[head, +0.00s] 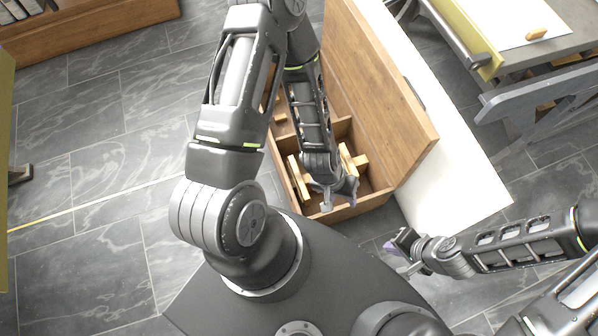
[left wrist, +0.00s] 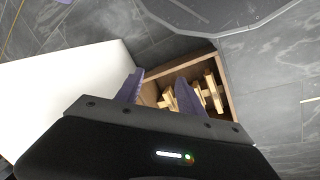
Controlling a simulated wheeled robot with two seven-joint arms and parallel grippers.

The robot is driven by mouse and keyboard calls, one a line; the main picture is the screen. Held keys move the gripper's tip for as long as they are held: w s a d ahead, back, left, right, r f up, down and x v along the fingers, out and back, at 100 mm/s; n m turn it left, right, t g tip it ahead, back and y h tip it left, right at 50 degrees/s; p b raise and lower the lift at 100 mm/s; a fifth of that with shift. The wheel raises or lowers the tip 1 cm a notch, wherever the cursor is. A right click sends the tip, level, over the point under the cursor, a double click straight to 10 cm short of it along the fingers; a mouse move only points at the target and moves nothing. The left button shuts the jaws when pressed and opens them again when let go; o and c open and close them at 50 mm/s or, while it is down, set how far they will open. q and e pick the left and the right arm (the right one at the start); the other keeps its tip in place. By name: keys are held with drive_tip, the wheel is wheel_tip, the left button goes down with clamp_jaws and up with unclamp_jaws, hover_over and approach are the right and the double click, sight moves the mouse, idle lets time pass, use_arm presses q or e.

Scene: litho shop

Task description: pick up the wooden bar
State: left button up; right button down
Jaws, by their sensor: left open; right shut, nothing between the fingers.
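Several pale wooden pieces lie in an open wooden box (head: 374,199). One long wooden bar (head: 298,179) is at the box's left side, and another upright piece (head: 346,159) stands right of my gripper. The left wrist view shows bar-like wooden pieces (left wrist: 211,93) crossing one another inside the box (left wrist: 234,104); I cannot tell which is the task's bar. My left gripper (head: 338,197) is open above the box's near end, hiding part of the pieces. Its purple fingers (left wrist: 160,92) are apart with nothing held. My right gripper (head: 398,247) is shut and empty, right of the box.
The box's raised wooden lid (head: 385,85) leans at its right, beside a white panel (head: 450,185). A grey table (head: 570,50) at top right holds a white sheet and a small wooden block (head: 536,34). The tiled floor at left is largely clear.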

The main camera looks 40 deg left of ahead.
use_arm(q)
drive_tip(key=w+a+f+n+y+b, duration=0.1)
drive_tip(key=w+a+f+n+b, duration=0.1)
drive_tip(key=w+a+f+b, duration=0.35)
drive_tip(key=w+a+f+n+y+b, duration=0.1)
drive_tip(key=w+a+f+y+b, duration=0.1)
drive_tip(key=a+f+b, duration=0.5)
drive_tip(key=n+g+b, duration=0.2)
drive_tip(key=n+b, duration=0.3)
drive_tip(key=b, duration=0.3)
hover_over(299, 177)
wheel_tip(299, 177, down, 12)
drive_tip(key=shift+r, duration=0.3)
use_arm(e)
wheel_tip(299, 177, down, 22)
drive_tip(key=shift+w+d+f, duration=0.2)
drive_tip(key=shift+w+d, duration=0.25)
use_arm(q)
wheel_tip(299, 177, down, 6)
drive_tip(key=shift+r+b, duration=0.2)
drive_tip(key=shift+b, duration=1.05)
drive_tip(key=shift+f, duration=0.2)
use_arm(e)
drive_tip(key=f, duration=0.2)
drive_tip(key=shift+w+d+f, duration=0.35)
drive_tip(key=shift+d+f, duration=0.05)
